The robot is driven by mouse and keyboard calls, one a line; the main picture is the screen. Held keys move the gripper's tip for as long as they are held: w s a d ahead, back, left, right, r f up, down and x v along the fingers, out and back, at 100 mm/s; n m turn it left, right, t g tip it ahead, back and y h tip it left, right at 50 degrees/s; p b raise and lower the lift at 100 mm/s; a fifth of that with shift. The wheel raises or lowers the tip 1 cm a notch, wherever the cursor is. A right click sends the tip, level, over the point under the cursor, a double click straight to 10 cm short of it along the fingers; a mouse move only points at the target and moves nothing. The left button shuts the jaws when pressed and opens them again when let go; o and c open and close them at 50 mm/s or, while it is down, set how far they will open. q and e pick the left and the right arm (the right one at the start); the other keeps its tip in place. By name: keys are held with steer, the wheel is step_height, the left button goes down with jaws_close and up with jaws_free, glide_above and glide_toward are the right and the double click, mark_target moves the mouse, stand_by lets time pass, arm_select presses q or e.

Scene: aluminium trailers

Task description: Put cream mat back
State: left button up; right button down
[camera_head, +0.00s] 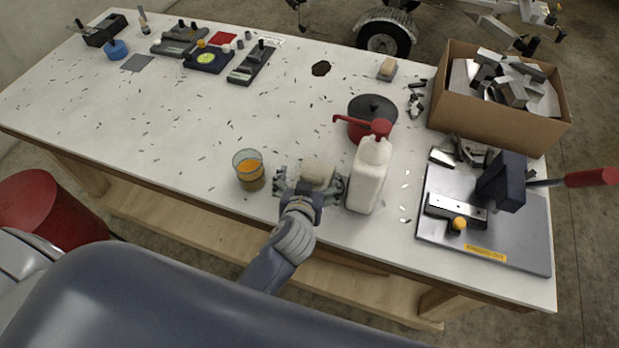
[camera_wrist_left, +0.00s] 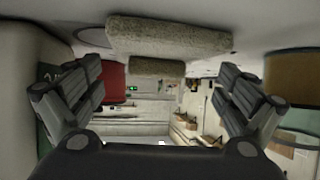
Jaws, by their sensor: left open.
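A cream, rough-textured block (camera_head: 317,172), which I take to be the cream mat, lies near the table's front edge, between the orange-filled glass and the white pump bottle. My left gripper (camera_head: 310,184) is open, with its fingers spread to either side of the block's near side. In the left wrist view the fuzzy cream block (camera_wrist_left: 170,38) shows at the top, beyond the open fingers (camera_wrist_left: 158,85). I cannot tell whether a finger touches it. My right gripper is not in view.
A glass with orange liquid (camera_head: 248,170) stands just left of the gripper. A white pump bottle with a red top (camera_head: 368,178) stands close on the right. A dark-lidded red pot (camera_head: 372,112), a cardboard box (camera_head: 500,115) and a grey plate (camera_head: 530,235) lie further right.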

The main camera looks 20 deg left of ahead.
arm_select(q)
steer(key=shift+s+r, duration=0.1)
steer(key=shift+r, duration=0.15)
steer(key=b+v, duration=0.1)
steer(key=v, duration=0.9)
steer(key=shift+s+d+b, duration=0.1)
steer(key=shift+s+b, duration=0.15)
steer(key=shift+b, duration=0.05)
steer(key=shift+s+r, duration=0.4)
steer(key=shift+s, duration=0.15)
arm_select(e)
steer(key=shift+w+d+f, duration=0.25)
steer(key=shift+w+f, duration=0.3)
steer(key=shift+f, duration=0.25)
